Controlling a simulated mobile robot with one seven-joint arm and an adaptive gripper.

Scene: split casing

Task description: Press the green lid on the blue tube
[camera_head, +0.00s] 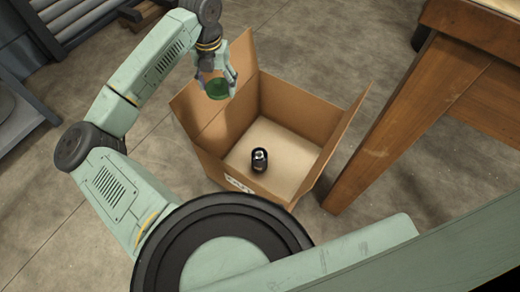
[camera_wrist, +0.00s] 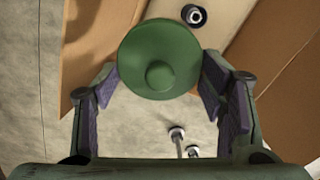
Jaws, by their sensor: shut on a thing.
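The green lid (camera_head: 217,88) is held in my gripper (camera_head: 216,80), above the back left flap of an open cardboard box. In the wrist view the lid (camera_wrist: 150,75) shows its round face with a central knob, between the two fingers (camera_wrist: 160,95). A small dark tube (camera_head: 259,160), which looks like the blue tube, stands on the floor of the box, apart from the lid. Its open top shows a pale centre. In the wrist view the tube (camera_wrist: 194,15) is at the top edge, beyond the lid.
The cardboard box (camera_head: 200,131) has raised flaps around its opening, and its floor is otherwise clear. A wooden table (camera_head: 414,110) stands close to its right. Grey shelving (camera_head: 40,45) is at the upper left. Concrete floor surrounds the box.

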